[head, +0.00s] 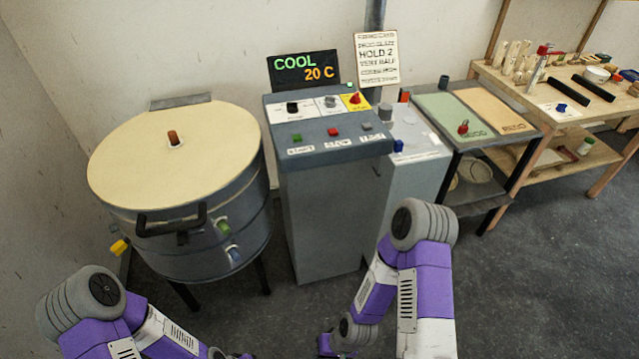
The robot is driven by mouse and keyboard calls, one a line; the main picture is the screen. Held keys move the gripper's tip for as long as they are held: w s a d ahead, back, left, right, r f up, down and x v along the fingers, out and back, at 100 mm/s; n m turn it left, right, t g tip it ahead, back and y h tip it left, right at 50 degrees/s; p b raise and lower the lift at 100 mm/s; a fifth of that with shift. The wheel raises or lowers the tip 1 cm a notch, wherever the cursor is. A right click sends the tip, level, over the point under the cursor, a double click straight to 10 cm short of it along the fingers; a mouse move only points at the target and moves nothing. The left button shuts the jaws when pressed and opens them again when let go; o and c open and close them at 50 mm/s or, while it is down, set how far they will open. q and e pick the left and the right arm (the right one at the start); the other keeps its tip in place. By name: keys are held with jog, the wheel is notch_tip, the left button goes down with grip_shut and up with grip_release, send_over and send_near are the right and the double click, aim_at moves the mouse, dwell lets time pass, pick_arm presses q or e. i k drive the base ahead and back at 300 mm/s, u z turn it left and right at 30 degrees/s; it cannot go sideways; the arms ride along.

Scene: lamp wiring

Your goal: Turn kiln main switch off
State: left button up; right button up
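The control cabinet (322,215) stands right of the round kiln (175,150) in the head view. On its sloped top, a red rotary knob (355,98) sits on a yellow plate at the right; its label is too small to read, so I cannot confirm it is the main switch. A black knob (292,107) and a grey knob (330,101) sit left of it on white plates. A display (303,70) behind reads COOL, 20 C. Both my arms are low at the bottom edge, well apart from the panel.
Green, red and grey buttons line the panel's front. A sign (377,59) stands behind it. A lower grey cabinet (418,165) with small parts adjoins at right, then a table with green and orange mats (489,107) and a wooden workbench (500,78). Floor (520,270) is clear at right.

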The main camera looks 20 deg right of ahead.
aim_at(354, 99)
jog(key=z, duration=2.4)
jog(key=i, duration=2.1)
jog(key=u, duration=3.05)
